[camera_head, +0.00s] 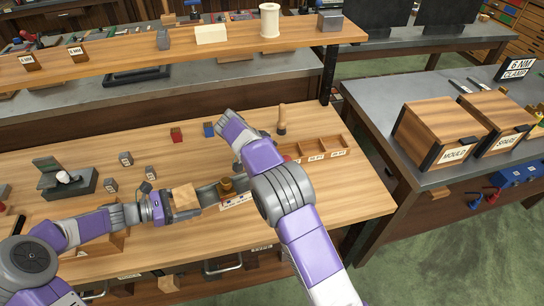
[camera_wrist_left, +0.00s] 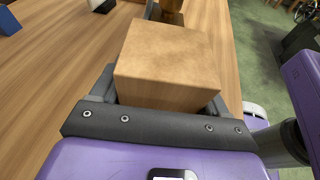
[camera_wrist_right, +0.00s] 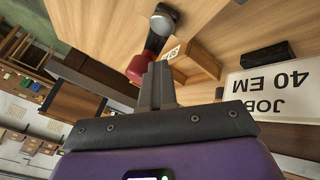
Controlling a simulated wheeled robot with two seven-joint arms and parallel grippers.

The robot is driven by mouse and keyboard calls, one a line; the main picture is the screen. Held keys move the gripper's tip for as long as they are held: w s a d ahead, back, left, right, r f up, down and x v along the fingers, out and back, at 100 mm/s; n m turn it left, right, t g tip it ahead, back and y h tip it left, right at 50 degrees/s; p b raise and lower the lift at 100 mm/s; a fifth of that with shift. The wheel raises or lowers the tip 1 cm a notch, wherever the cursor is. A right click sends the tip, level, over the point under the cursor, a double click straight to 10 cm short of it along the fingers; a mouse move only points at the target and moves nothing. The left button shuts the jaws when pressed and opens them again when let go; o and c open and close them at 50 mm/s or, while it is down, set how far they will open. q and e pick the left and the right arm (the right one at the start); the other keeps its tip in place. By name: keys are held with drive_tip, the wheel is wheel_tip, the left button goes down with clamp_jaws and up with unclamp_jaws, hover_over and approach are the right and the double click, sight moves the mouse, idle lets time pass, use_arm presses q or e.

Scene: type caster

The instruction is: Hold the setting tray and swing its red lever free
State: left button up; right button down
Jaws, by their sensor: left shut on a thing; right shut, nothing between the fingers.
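My left gripper (camera_head: 172,202) is shut on a plain wooden block (camera_head: 185,196), which fills the space between its fingers in the left wrist view (camera_wrist_left: 168,65). Just right of the block are a grey metal piece (camera_head: 208,193) and a brass-coloured piece (camera_head: 227,184), apparently parts of the setting tray; my right arm covers some of this area. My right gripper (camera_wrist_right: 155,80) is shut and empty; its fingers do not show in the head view. A red part (camera_wrist_right: 138,68), likely the lever, is at its fingertips beside a dark cylinder (camera_wrist_right: 158,30); contact is unclear.
A white label reading JOB 40 EM (camera_wrist_right: 270,88) lies near the right gripper. A wooden compartment tray (camera_head: 325,148), a red block (camera_head: 176,134), a blue block (camera_head: 209,129) and a dark stand (camera_head: 68,182) are on the bench.

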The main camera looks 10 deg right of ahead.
drive_tip(key=shift+d+f, duration=0.1)
drive_tip(key=shift+d, duration=0.05)
drive_tip(key=shift+s+d+m+g, duration=0.2)
drive_tip(key=shift+m+g, duration=0.25)
drive_tip(key=shift+m, duration=0.15)
drive_tip(key=shift+s+d+m+g, duration=0.1)
drive_tip(key=shift+s+m+g, duration=0.1)
drive_tip(key=shift+m+g, duration=0.35)
drive_tip(key=shift+d, duration=0.1)
